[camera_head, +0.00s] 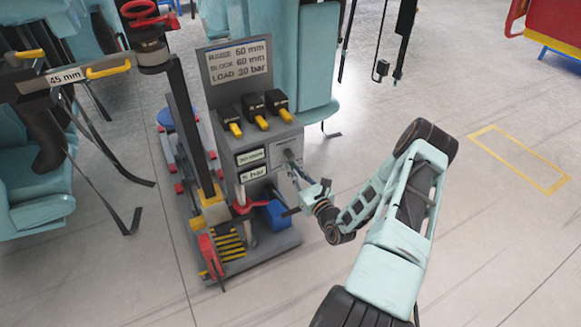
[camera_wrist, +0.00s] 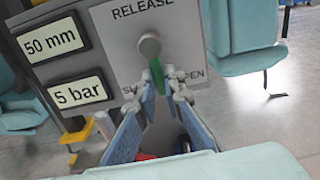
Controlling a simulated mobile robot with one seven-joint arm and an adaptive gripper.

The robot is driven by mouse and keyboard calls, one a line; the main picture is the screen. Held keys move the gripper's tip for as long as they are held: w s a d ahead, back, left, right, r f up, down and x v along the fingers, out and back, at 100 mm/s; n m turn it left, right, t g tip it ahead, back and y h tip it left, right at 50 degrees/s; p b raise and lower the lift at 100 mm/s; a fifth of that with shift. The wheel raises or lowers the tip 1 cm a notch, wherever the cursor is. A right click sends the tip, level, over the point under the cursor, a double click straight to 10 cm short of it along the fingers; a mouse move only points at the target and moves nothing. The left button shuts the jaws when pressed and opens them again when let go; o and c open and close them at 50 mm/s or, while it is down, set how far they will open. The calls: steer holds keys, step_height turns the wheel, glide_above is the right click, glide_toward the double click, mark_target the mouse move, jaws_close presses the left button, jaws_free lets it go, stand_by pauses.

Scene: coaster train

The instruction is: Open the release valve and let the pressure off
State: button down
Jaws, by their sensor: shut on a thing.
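The release valve is on a pale plate (camera_wrist: 125,45) marked RELEASE, with a round grey hub (camera_wrist: 150,45) and a green lever (camera_wrist: 158,78). The lever hangs down from the hub, between the partly hidden SHUT label on the left and the partly hidden OPEN label on the right. My gripper (camera_wrist: 163,88) is shut on the green lever, one finger on each side. In the head view my gripper (camera_head: 298,176) reaches the right part of the grey console. Beside the valve, one display (camera_wrist: 48,39) reads 50 mm and a pressure display (camera_wrist: 79,93) reads 5 bar.
The grey console (camera_head: 225,105) carries a sign (camera_head: 238,62) and several yellow-handled levers (camera_head: 261,122). Teal seats stand behind and left. The floor to the right is open.

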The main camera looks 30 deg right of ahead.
steer(key=shift+d+r+n+p, duration=0.2)
steer(key=shift+d+n, duration=0.25)
steer(key=shift+n, duration=1)
steer(key=shift+d+r+n+p, duration=0.2)
steer(key=shift+d+n, duration=0.3)
steer(key=shift+n, duration=1)
steer(key=shift+d+r+n+p, duration=0.15)
steer(key=shift+d+n, duration=0.3)
steer(key=shift+n, duration=1)
steer(key=c, duration=2)
jaws_free()
steer(key=s, duration=1.2)
steer(key=shift+d, duration=0.25)
